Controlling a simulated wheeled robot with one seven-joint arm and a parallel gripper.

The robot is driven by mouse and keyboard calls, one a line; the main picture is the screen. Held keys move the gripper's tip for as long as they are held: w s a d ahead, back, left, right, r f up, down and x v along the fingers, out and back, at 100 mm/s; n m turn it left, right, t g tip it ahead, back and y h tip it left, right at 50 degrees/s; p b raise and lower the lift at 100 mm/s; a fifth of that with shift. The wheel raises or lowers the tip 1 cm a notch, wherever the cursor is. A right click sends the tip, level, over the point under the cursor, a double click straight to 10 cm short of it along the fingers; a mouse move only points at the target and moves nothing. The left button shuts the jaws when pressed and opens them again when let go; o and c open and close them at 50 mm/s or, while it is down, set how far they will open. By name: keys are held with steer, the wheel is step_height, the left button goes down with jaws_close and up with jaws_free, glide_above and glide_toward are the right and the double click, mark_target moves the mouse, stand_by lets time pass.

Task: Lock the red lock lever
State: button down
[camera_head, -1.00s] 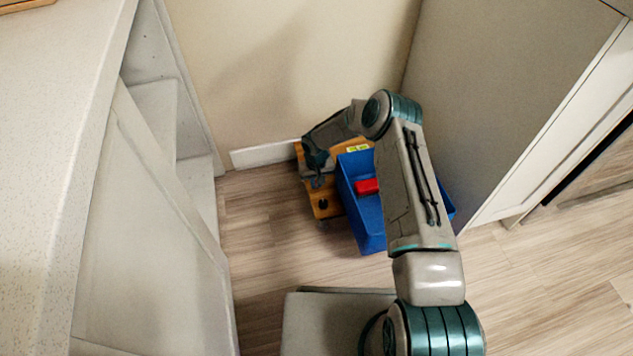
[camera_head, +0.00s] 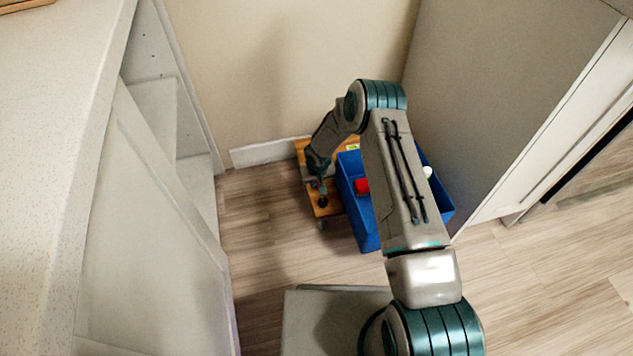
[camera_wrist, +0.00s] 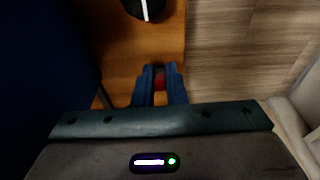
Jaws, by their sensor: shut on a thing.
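The red lock lever (camera_wrist: 159,82) shows as a small red patch between the blue fingertips of my gripper (camera_wrist: 159,76) in the wrist view. My gripper is shut on it, and the fingers hide most of the lever. It is at the edge of an orange wooden board, which also shows in the wrist view (camera_wrist: 120,62). In the head view my gripper (camera_head: 320,184) is low over the orange board (camera_head: 328,210), and the lever cannot be made out there. How far the lever is turned cannot be told.
A blue bin (camera_head: 367,232) stands right of the board, with a red item (camera_head: 362,186) and a white round item (camera_head: 427,172) in it. A black round part (camera_wrist: 147,8) with a white line is on the board. Cabinets flank the corner; the wooden floor in front is partly free.

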steer(key=c, duration=1.5)
jaws_free()
steer(key=shift+r, duration=0.1)
steer(key=r+p, duration=0.1)
steer(key=r, duration=0.3)
steer(key=s+r+p, duration=0.1)
steer(key=r+p, duration=0.1)
steer(key=r, duration=0.3)
steer(key=s+r+p, duration=0.1)
steer(key=r+p, duration=0.1)
steer(key=r, duration=0.2)
steer(key=shift+s+d+r, duration=0.1)
steer(key=shift+d+r, duration=0.1)
steer(key=shift+d, duration=0.1)
steer(key=shift+r, duration=0.1)
